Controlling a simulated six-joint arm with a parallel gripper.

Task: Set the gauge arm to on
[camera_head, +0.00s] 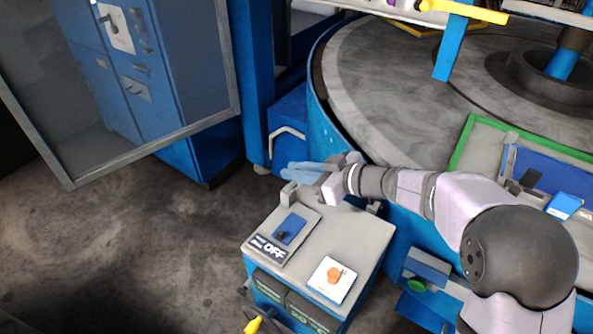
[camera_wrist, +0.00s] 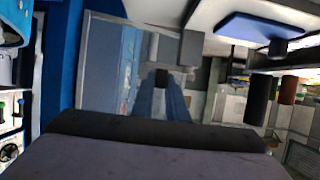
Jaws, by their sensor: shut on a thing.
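The grey-topped control console (camera_head: 356,237) stands below my arm. On it is a blue plate (camera_head: 289,229) with a dark switch, beside a dark label reading OFF (camera_head: 268,249). A grey block (camera_head: 288,194) stands at its far left edge. My gripper (camera_head: 293,171) has light blue fingers pointing left, above and beside that block. In the wrist view the fingers (camera_wrist: 162,92) are close together on a small dark piece (camera_wrist: 162,76), which looks like the end of the gauge arm. The rest of the gauge arm is hard to make out. The blue plate (camera_wrist: 262,26) shows upper right there.
An orange button (camera_head: 334,274) on a white plate is at the console's front. A yellow handle (camera_head: 253,325) sticks out below. A large round turntable (camera_head: 390,90) lies behind. A glazed panel (camera_head: 70,120) stands left. The floor (camera_head: 130,245) left of the console is clear.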

